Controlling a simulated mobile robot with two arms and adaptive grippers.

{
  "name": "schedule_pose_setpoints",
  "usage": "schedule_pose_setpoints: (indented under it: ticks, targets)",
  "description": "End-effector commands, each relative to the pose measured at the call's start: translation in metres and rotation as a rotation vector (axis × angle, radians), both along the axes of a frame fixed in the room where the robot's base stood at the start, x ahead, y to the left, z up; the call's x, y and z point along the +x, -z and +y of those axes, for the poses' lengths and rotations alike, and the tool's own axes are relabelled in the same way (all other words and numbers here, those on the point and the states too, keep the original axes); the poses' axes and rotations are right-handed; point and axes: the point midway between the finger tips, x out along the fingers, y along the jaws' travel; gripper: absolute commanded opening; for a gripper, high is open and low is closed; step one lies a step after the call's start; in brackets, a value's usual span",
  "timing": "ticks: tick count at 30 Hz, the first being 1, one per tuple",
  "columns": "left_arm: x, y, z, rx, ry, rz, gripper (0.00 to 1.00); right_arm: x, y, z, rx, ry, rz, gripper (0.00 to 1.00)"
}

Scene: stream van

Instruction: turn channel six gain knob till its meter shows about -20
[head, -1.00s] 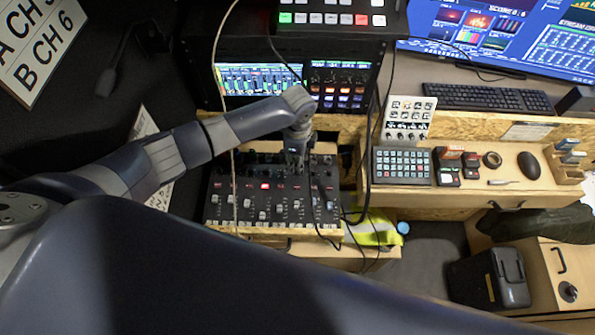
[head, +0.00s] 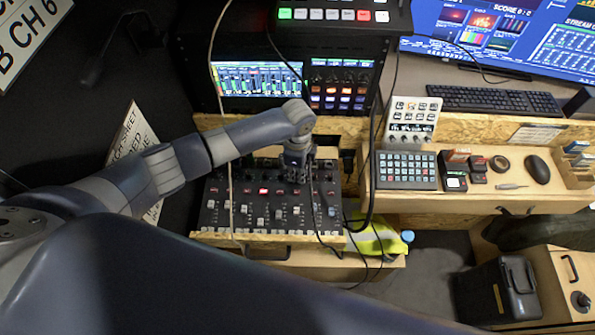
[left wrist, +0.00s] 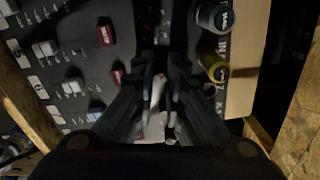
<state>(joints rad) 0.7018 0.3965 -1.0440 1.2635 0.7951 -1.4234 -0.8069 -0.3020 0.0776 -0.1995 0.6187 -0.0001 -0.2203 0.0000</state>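The audio mixer (head: 207,217) is a dark panel with rows of knobs, coloured buttons and faders, in the middle of the head view. The level meters (head: 255,82) show as green bars on the rack screen behind it; their numbers are too small to read. My left gripper (head: 297,176) is at the mixer's upper right part, over the knob rows. In the left wrist view its fingers (left wrist: 163,65) stand apart with a narrow gap, pointing at the panel. The channel six gain knob cannot be singled out. My right gripper is not seen.
A cable (head: 229,130) hangs in front of the mixer's left part, and dark cables run by its right side. A keypad (head: 407,170) and small items lie on the wooden desk (head: 450,205) to the right. A yellow vest (head: 380,237) lies below.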

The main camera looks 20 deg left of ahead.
Motion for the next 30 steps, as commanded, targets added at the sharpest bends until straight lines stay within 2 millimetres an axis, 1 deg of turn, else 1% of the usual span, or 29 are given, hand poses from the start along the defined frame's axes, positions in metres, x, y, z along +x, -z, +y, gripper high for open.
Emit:
schedule_pose_setpoints:
  ticks: [3, 8, 13, 30]
  targets:
    - [0.0000, 0.0004, 0.0003, 0.000, 0.001, 0.000, 0.00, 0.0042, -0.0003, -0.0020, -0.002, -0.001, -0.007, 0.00]
    - [0.0000, 0.0004, 0.0003, 0.001, 0.026, 0.000, 0.00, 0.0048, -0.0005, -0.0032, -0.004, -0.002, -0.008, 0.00]
    - [-0.0002, 0.0005, 0.0003, 0.001, 0.100, 0.001, 0.00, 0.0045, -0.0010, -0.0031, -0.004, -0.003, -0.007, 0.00]
    - [-0.0001, 0.0014, 0.0008, 0.002, 0.556, 0.001, 0.00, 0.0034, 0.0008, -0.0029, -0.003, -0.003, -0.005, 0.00]
